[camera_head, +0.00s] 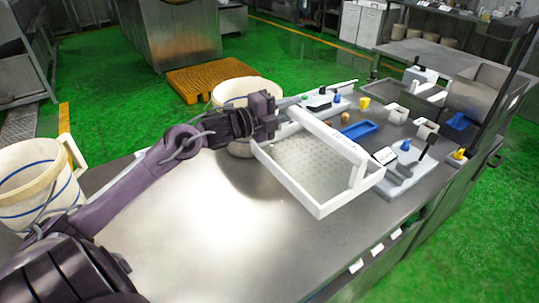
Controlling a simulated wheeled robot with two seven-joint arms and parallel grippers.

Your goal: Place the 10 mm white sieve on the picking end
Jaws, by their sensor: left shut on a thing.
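The fingertips are partly hidden by the gripper body. My right gripper is out of view. I cannot read a 10 mm mark or identify the picking end.
White buckets stand at the left (35,180) and behind the table (235,90). The table's near left is bare.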

